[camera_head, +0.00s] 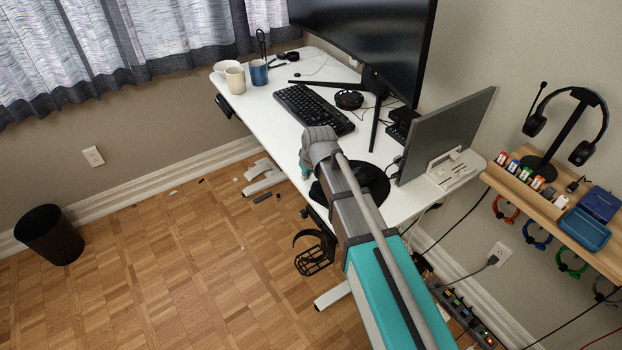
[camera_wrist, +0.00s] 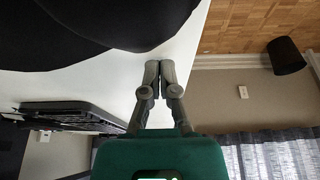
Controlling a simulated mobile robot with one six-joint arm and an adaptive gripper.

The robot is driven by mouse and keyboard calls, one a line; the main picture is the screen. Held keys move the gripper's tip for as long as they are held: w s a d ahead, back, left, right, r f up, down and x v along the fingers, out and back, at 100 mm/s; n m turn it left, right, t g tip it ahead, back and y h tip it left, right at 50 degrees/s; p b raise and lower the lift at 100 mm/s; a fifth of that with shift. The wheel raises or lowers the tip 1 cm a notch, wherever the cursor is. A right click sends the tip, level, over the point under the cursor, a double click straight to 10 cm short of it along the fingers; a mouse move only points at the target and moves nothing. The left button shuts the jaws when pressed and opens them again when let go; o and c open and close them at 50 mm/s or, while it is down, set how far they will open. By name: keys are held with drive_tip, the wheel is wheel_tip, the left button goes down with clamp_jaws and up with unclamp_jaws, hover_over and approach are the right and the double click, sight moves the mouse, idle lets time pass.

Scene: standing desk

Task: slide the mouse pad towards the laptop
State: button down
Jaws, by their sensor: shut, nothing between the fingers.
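The black mouse pad (camera_head: 377,181) lies near the front edge of the white desk, partly hidden behind my arm in the head view. In the wrist view it is the large dark curved shape (camera_wrist: 80,30) at the top left. The grey laptop (camera_head: 446,132) stands upright in a white stand, to the right of the pad. My gripper (camera_wrist: 159,68) is shut and empty in the wrist view, its fingertips close to the pad's curved edge; I cannot tell whether they touch.
The keyboard (camera_head: 312,109) lies left of the pad, below the large monitor (camera_head: 370,40). Cups (camera_head: 235,80) stand at the desk's far left end. The monitor's leg (camera_head: 376,122) reaches across the desk near the pad. A wooden shelf (camera_head: 545,200) with a headset is at right.

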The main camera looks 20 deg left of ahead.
drive_tip(key=shift+w+a+r, duration=0.25)
drive_tip(key=shift+w+a, duration=0.15)
drive_tip(key=shift+a, duration=0.1)
drive_tip(key=shift+s+p+v, duration=0.2)
drive_tip(key=shift+p+v, duration=0.75)
drive_tip(key=shift+p, duration=0.1)
drive_tip(key=p+v, duration=0.7)
drive_tip(key=shift+d+r, duration=0.25)
drive_tip(key=shift+r, duration=0.05)
drive_tip(key=shift+s, duration=0.1)
drive_tip(key=s+d+m+h, duration=0.1)
drive_tip(key=s+d+m, duration=0.1)
drive_tip(key=d, duration=1)
drive_tip(key=s+d+m+g+h, duration=0.1)
drive_tip(key=s+d+m, duration=0.2)
drive_tip(key=d, duration=1)
drive_tip(key=s+d+f+m+g, duration=0.1)
drive_tip(key=s+d+m, duration=0.2)
drive_tip(key=d, duration=0.9)
drive_tip(key=shift+s+d+m+h, duration=0.25)
drive_tip(key=shift+m+h, duration=0.15)
drive_tip(key=shift+m, duration=0.5)
